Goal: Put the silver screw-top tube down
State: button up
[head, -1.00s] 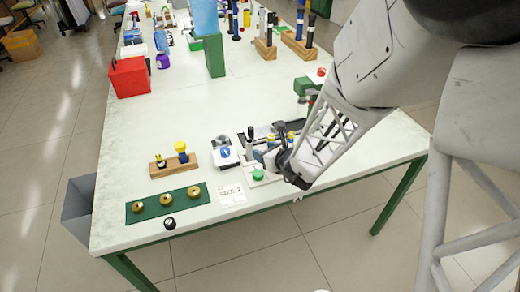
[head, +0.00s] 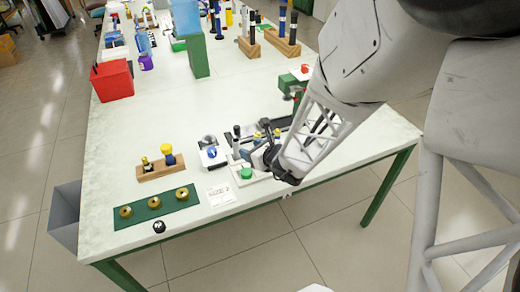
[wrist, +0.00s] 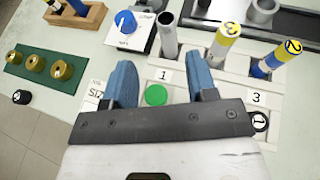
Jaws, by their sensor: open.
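A silver tube (wrist: 168,36) stands upright in the pale slotted holder in the wrist view, just beyond the number 1 label (wrist: 164,76). Its upper end looks round and bare, with no cap visible on it. My gripper (wrist: 161,72) has its two blue fingers spread wide, with nothing between the tips. The tube is a little beyond the fingertips, apart from both. A green round piece (wrist: 156,95) lies on the holder between the fingers; I cannot tell whether it is a cap. In the head view my gripper (head: 256,156) is low over the holder.
Yellow-capped tubes marked 3 (wrist: 226,42) and 2 (wrist: 278,60) stand to the right in the holder. A blue-knob box (wrist: 128,30) is at the left. A green strip with brass rings (head: 156,206) lies farther left.

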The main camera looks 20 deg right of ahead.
jog(key=s+a+r+n+g+y, duration=0.4)
jog(key=s+a+r+n+g, duration=0.6)
jog(key=n, duration=0.8)
jog(key=s+d+r+n+h, duration=0.2)
jog(key=s+r+n+h, duration=0.2)
jog(key=s+r+n, duration=0.1)
jog(key=s+d+r+n+h, duration=0.2)
jog(key=s+r+n+h, duration=0.2)
jog(key=s+r+n, duration=0.2)
jog(key=shift+s+d+r+n+h, duration=0.3)
jog(key=shift+s+n+h, duration=0.1)
jog(key=shift+s+n, duration=0.85)
